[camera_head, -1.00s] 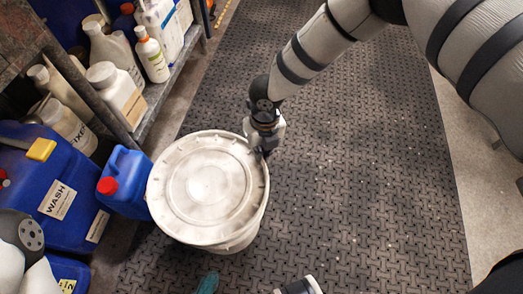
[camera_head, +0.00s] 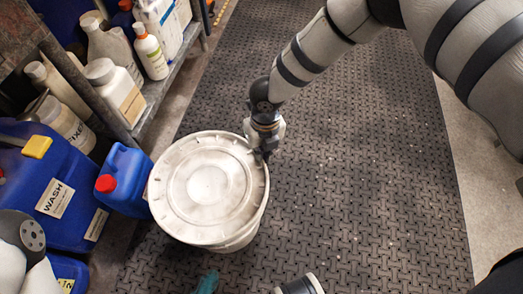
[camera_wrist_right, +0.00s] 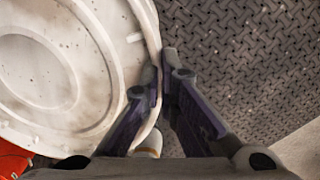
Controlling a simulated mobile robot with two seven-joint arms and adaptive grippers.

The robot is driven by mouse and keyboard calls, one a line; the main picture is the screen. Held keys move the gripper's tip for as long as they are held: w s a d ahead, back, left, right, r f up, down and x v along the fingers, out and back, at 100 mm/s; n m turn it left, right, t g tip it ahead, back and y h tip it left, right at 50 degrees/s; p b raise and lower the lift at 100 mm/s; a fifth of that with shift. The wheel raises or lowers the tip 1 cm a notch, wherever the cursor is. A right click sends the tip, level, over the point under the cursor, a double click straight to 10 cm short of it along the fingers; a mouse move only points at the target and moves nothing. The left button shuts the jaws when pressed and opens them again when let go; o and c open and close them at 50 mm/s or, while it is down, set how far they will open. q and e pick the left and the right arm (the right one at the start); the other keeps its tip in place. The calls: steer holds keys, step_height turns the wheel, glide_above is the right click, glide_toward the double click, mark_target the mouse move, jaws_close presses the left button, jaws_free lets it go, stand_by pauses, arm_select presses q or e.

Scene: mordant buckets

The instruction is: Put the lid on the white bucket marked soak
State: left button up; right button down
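The round off-white lid (camera_head: 205,185), scuffed and speckled, lies over the mouth of the white bucket (camera_head: 240,240). Only a strip of the bucket's side shows below the lid at the lower right. I cannot tell whether the lid is fully seated, and no "soak" mark is visible. My right gripper (camera_head: 264,154) is at the lid's upper right edge. In the right wrist view the lid (camera_wrist_right: 55,75) fills the left side, and its rim passes between the fingers of the right gripper (camera_wrist_right: 160,68), which are closed on it.
A blue jug with a red cap (camera_head: 123,178) stands close left of the bucket, beside a larger blue "WASH" container (camera_head: 60,170). Bottles crowd the shelf (camera_head: 165,98) at upper left. A teal item (camera_head: 207,283) lies below the bucket. The dark mat (camera_head: 350,190) is clear to the right.

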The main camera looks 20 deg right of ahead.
steer(key=shift+f, duration=0.35)
steer(key=c, duration=1.7)
jaws_free()
steer(key=r, duration=1.2)
steer(key=shift+d, duration=0.3)
